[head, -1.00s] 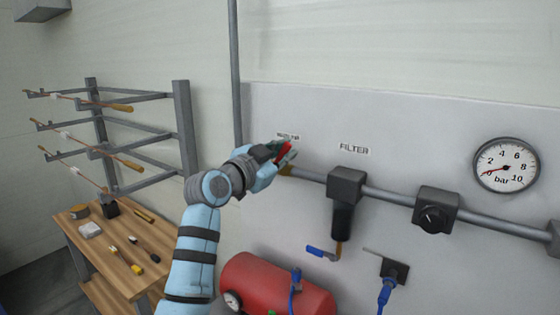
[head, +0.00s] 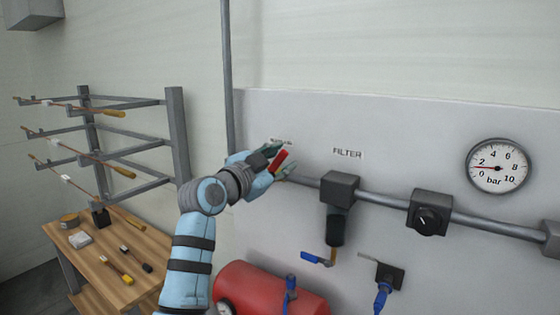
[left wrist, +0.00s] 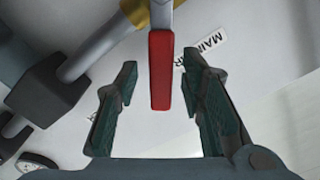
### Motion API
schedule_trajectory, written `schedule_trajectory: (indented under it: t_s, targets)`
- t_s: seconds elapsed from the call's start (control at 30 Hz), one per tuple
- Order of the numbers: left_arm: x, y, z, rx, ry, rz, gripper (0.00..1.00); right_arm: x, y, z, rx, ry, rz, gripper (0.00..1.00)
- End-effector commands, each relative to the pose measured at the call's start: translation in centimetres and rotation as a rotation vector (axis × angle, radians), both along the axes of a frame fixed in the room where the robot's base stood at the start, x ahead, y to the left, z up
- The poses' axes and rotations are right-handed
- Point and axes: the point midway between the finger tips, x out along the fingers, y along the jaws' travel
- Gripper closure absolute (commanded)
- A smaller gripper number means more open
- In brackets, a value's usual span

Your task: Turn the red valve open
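The red valve handle (head: 279,160) is on the pipe at the left end of the grey panel, left of the filter. In the head view it slants up to the right. In the left wrist view the red handle (left wrist: 160,70) hangs between the two fingers of my left gripper (left wrist: 158,110). There is a visible gap on each side, so the fingers are open and not clamped on it. In the head view my left gripper (head: 278,163) is at the handle, partly hiding the valve body. My right gripper is not in view.
A pressure gauge (head: 498,166) reads near 2 bar. A filter (head: 339,190) and a black regulator (head: 429,213) sit along the pipe to the right. A red tank (head: 270,289) stands below. A wooden table (head: 85,262) and a rack are at left.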

Motion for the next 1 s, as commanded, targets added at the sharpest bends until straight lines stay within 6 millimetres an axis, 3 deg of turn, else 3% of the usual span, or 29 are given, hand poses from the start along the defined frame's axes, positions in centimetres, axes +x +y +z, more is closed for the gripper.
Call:
schedule_trajectory:
  t_s: [0.27,0.7,1.0]
  targets:
    - [-0.5,0.4,0.0,0.000,-0.002,0.000,0.64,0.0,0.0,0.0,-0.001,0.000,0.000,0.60]
    - [-8.8,6.4,0.0,0.000,-0.002,0.002,0.64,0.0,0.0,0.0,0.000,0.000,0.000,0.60]
    - [-9.9,7.0,0.0,0.000,0.000,0.000,0.64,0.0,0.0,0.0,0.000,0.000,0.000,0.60]
